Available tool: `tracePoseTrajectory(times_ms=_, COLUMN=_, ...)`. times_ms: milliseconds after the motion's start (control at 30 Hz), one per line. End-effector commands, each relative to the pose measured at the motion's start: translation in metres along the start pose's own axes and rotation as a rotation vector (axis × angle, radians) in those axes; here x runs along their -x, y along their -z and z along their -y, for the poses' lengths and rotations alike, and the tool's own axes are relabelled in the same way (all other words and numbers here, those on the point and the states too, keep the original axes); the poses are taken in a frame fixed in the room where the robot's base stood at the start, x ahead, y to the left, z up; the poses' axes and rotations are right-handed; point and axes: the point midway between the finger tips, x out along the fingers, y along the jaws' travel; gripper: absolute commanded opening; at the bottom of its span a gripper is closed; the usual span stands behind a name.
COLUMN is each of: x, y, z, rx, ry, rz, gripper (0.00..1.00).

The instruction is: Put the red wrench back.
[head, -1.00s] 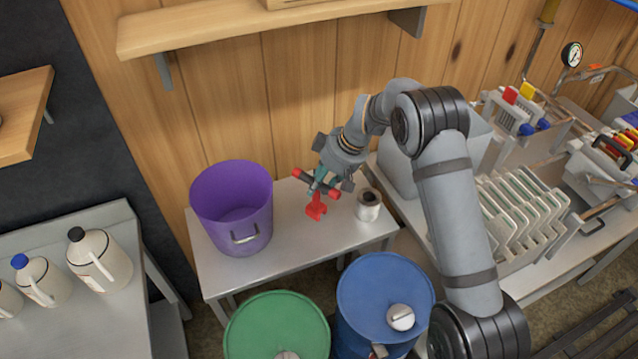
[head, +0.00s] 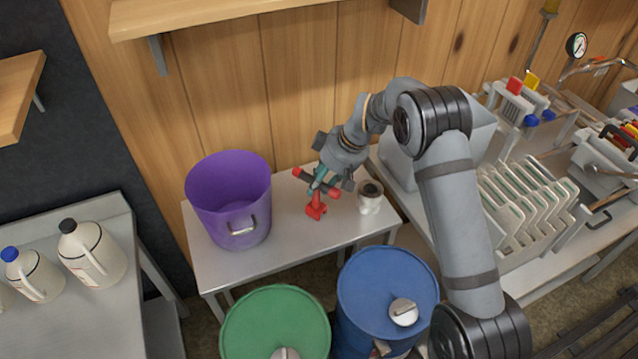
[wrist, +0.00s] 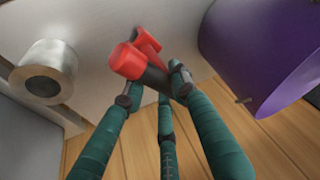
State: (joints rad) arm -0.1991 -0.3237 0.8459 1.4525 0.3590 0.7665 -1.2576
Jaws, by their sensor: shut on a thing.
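The red wrench (head: 316,208) has a red lower end and a dark crossbar with red tips. My gripper (head: 322,180) is shut on it, above the small metal table (head: 270,265) between the purple bucket (head: 229,200) and a pale cup-like container (head: 370,198). In the wrist view my teal fingers (wrist: 155,95) close around the dark bar, with the red parts of the wrench (wrist: 128,61) toward the tabletop. The wrench's lower end is at or just above the tabletop; I cannot tell if it touches. The fingers hide part of the bar.
A green drum (head: 276,325) and a blue drum (head: 380,285) stand in front of the table. A wooden shelf (head: 230,17) hangs on the wall above. The right bench holds a white slotted rack (head: 520,205). Jugs (head: 92,252) stand on the left bench. The table's front is bare.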

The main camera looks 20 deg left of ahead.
Motion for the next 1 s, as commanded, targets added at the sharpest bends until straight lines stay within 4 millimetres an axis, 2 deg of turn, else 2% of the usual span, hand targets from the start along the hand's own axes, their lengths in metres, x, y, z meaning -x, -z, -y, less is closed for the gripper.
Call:
tracePoseTrajectory(times_ms=167, x=0.0012, y=0.0011, z=-0.0003, rx=0.000, ry=-0.001, rz=-0.002, gripper=0.00)
tracePoseTrajectory(times_ms=200, x=0.0013, y=0.0011, z=-0.0003, rx=0.000, ry=-0.001, rz=-0.002, gripper=0.29)
tracePoseTrajectory(times_ms=533, x=0.0009, y=0.0006, z=-0.0002, rx=0.001, ry=-0.001, rz=-0.001, gripper=0.48)
tracePoseTrajectory(times_ms=733, x=0.0007, y=0.0004, z=-0.0002, rx=0.001, ry=-0.001, rz=0.000, gripper=0.48)
tracePoseTrajectory(times_ms=1000, x=0.0004, y=0.0000, z=-0.0001, rx=0.001, ry=0.000, rz=0.000, gripper=0.64)
